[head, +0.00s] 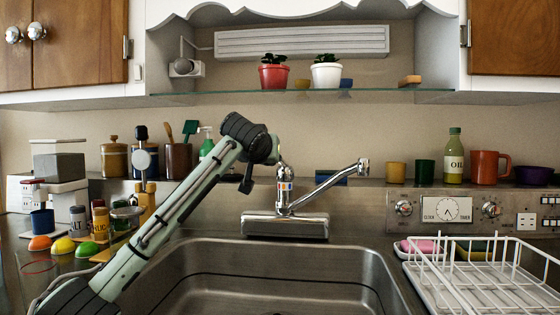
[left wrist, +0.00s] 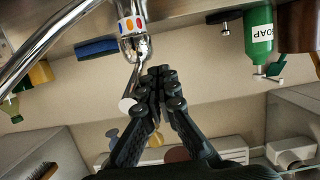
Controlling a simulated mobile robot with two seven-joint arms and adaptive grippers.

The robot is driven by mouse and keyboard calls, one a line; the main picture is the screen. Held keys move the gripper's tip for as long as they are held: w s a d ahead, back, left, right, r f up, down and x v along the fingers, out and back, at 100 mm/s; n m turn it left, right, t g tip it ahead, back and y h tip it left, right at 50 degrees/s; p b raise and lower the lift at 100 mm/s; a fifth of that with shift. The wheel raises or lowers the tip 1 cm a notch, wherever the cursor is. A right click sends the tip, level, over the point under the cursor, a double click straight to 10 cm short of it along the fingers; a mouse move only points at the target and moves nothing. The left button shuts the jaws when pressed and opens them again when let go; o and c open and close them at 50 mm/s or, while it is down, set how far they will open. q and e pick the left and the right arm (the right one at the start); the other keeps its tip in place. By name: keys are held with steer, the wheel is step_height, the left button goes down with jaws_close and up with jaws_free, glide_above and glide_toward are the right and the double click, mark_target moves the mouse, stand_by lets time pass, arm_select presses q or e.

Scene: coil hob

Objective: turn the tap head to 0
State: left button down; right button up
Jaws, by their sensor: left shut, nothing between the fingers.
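The chrome tap (head: 285,226) stands behind the sink, its spout (head: 322,186) swung up to the right. Its tap head (head: 284,186) carries coloured dots; it also shows at the top of the left wrist view (left wrist: 132,24). A thin lever (left wrist: 138,70) runs from the head beside my fingers and appears to end in a pale disc. My left gripper (left wrist: 160,76) is shut and empty, its tips close to the tap head and lever; contact cannot be told. In the head view the left gripper (head: 272,156) partly hides the top of the tap. My right gripper is not in view.
The sink basin (head: 285,280) is empty. A white dish rack (head: 480,275) stands at the right. A glass shelf (head: 420,91) with two potted plants hangs above.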

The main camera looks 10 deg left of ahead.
arm_select(q)
steer(key=shift+s+d, duration=0.2)
steer(key=shift+d, duration=0.5)
